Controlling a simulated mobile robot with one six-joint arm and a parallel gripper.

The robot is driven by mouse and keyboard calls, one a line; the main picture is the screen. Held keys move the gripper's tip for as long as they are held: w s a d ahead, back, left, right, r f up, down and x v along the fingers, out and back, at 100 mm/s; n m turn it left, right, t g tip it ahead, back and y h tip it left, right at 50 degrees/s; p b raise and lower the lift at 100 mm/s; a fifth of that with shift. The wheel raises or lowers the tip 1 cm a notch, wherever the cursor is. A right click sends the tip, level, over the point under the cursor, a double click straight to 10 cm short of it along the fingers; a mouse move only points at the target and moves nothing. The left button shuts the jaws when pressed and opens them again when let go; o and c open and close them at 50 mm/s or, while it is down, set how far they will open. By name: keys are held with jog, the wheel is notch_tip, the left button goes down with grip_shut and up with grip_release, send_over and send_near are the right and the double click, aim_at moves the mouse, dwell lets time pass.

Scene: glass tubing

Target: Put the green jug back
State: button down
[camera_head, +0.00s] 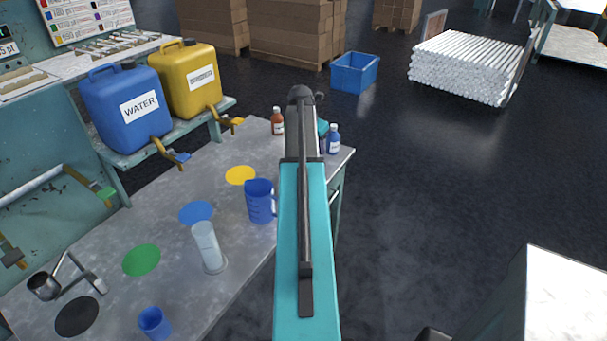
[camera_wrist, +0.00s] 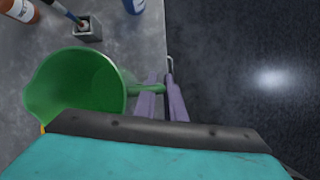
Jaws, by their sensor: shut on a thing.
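The green jug (camera_wrist: 75,85) shows in the wrist view, seen from above with its open mouth up and its handle pointing right. My gripper (camera_wrist: 161,86) has its two purple fingers shut on the jug's handle. In the head view my arm hides the jug and the gripper. A green round spot (camera_head: 141,260) lies bare on the grey bench (camera_head: 225,305), left of a clear measuring cylinder (camera_head: 208,248). Whether the jug touches the bench is hard to tell.
A blue jug (camera_head: 260,201) stands left of my arm. Blue (camera_head: 196,213), yellow (camera_head: 240,175) and black (camera_head: 77,317) spots, a blue cup (camera_head: 154,322), a metal stand (camera_head: 75,278), a brown bottle (camera_head: 277,122) and a blue bottle (camera_head: 333,140) are also on the bench.

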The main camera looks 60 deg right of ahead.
jog(key=shift+f+p, duration=0.85)
jog(key=shift+f, duration=2.2)
jog(key=shift+f, duration=0.1)
jog(key=shift+f+p, duration=0.65)
jog(key=shift+f, duration=1.1)
jog(key=shift+f, duration=0.1)
jog(key=c, duration=1.8)
grip_release()
jog(key=shift+c, duration=0.2)
jog(key=shift+r, duration=0.2)
jog(key=s+b+v, duration=0.1)
jog(key=b+v, duration=0.2)
jog(key=v, duration=0.8)
jog(key=shift+w+a+r, duration=0.2)
jog(key=shift+w+r, duration=0.15)
jog(key=shift+w, duration=0.15)
jog(key=shift+s, duration=0.1)
